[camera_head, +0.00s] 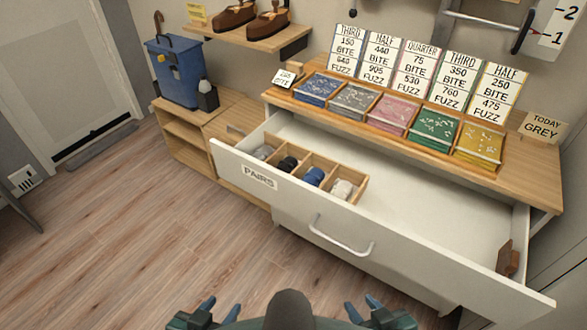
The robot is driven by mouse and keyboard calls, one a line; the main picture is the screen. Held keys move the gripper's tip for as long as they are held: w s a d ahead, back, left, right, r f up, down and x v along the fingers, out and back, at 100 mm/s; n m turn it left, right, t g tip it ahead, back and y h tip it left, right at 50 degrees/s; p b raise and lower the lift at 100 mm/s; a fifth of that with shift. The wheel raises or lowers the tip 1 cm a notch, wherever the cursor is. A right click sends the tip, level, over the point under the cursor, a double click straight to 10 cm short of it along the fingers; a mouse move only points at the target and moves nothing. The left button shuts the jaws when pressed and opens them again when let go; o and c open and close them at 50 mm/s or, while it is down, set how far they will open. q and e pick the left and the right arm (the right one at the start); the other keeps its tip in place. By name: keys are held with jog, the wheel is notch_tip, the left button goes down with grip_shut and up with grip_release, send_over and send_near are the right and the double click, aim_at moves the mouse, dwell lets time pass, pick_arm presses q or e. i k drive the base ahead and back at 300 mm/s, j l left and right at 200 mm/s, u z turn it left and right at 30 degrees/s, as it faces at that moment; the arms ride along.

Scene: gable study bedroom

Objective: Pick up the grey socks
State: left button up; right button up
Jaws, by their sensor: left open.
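The grey socks (264,152) look like a small rolled grey bundle in the leftmost compartment of a wooden divider box (362,189). The box sits in the left part of the open white drawer (430,205), behind the "PAIRS" label. Black (287,164), blue (314,177) and white (342,188) bundles fill the other compartments. The drawer front partly hides the grey bundle. My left gripper (219,311) is open and empty at the bottom edge. My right gripper (362,308) also has its fingers apart and empty, at the bottom edge. Both are well short of the drawer.
The drawer front (390,262) with its handle (340,238) stands out over the floor. The dresser top carries several coloured trays, price cards and a "TODAY GREY" sign (543,127). A blue canister (178,72) stands on the shelf unit at left. The wooden floor (130,240) at left is clear.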

aim_at(262, 154)
jog(key=z, duration=0.4)
jog(key=j+z, duration=0.25)
jog(key=z, duration=0.15)
jog(key=j+z, duration=0.25)
jog(key=z, duration=0.2)
jog(key=j+z, duration=0.55)
jog(key=j, duration=0.15)
jog(key=k+j+z, duration=0.15)
jog(key=j, duration=0.2)
jog(key=k+j+z, duration=0.2)
jog(key=i+j, duration=0.1)
